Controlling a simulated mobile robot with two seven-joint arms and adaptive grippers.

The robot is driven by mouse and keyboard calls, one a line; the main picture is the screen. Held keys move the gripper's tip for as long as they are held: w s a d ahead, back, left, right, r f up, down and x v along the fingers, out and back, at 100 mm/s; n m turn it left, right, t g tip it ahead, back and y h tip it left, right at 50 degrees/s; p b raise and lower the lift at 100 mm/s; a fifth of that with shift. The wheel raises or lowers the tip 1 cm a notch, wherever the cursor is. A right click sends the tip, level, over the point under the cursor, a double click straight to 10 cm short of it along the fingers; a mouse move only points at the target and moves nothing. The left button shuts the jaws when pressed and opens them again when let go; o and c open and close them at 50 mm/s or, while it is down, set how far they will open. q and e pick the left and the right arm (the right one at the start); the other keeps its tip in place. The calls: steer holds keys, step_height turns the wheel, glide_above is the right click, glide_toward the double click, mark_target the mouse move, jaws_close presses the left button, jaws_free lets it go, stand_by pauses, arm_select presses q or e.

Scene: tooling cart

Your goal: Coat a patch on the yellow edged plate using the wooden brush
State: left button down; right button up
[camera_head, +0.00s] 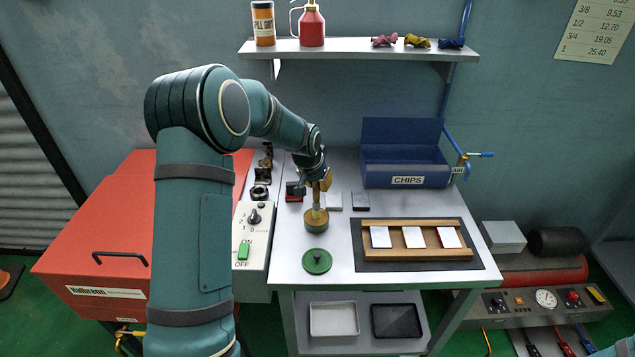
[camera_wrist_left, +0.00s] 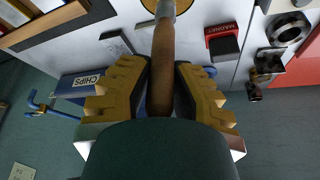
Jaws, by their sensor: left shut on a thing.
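My left gripper (camera_head: 322,182) is shut on the wooden brush (camera_wrist_left: 163,70), whose handle runs between the yellow fingers in the left wrist view. The brush points down over a brownish-yellow pot (camera_head: 316,224) on the cart top; its bristles are hidden, and I cannot tell how deep they sit. A green lid (camera_head: 317,261) lies in front of the pot. Three white plates lie in a wooden rack to the right: a left plate (camera_head: 380,238), a middle plate (camera_head: 414,238) and a right plate (camera_head: 448,238) with a red edge. The middle plate's edge colour is hard to make out. My right gripper is out of view.
The wooden rack (camera_head: 420,254) lies on a dark mat (camera_head: 358,262). A blue chips bin (camera_head: 404,166) stands behind it. A switch box (camera_head: 252,245) and a red cabinet (camera_head: 95,240) are at the left. A red magnet block (camera_wrist_left: 222,43) lies near the pot.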

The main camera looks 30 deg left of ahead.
arm_select(q)
steer(key=shift+r+p, duration=2.1)
steer(key=shift+r, duration=1.4)
